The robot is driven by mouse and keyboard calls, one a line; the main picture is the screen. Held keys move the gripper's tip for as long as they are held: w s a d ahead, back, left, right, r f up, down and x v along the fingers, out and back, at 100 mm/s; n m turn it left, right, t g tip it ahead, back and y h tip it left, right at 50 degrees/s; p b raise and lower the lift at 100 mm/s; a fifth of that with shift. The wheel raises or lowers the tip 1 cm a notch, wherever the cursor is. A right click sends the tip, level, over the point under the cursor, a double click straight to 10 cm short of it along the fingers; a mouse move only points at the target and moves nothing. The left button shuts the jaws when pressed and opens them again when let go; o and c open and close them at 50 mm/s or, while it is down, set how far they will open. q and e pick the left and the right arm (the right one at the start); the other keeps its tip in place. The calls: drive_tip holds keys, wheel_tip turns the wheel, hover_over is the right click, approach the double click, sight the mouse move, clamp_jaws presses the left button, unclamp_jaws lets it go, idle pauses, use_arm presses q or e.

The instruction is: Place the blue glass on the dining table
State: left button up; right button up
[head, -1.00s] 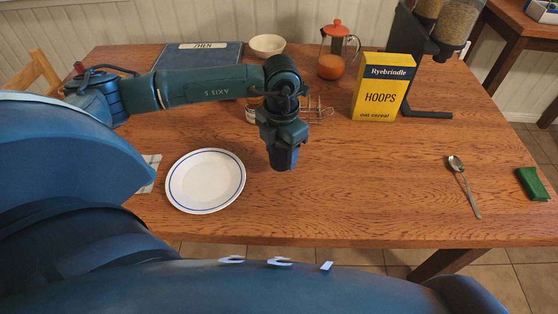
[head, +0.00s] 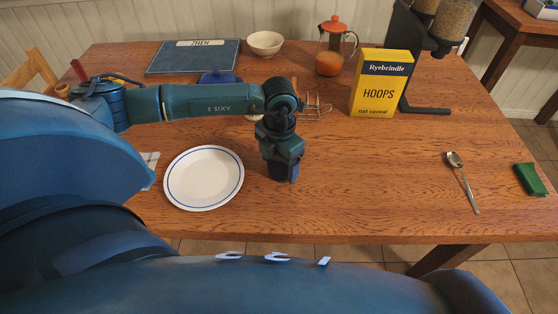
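My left gripper (head: 282,165) points straight down over the middle of the dining table (head: 380,190), just right of the white plate. A dark blue form, which looks like the blue glass (head: 279,172), shows between its fingers, upright and mostly hidden by them. The gripper appears shut on it. The glass is at or very close to the tabletop; I cannot tell whether it touches. My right gripper is not in view.
A white plate (head: 204,178) lies left of the gripper. Behind are a whisk (head: 318,108), a yellow cereal box (head: 380,84), a press pot (head: 330,60), a bowl (head: 265,43) and a blue lidded thing (head: 220,77). A spoon (head: 463,182) and green packet (head: 529,179) lie right. The centre right is clear.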

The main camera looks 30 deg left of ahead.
use_arm(q)
drive_tip(key=shift+o, duration=0.2)
wheel_tip(320, 180, up, 12)
drive_tip(key=shift+r, duration=0.2)
idle(0.3)
idle(0.4)
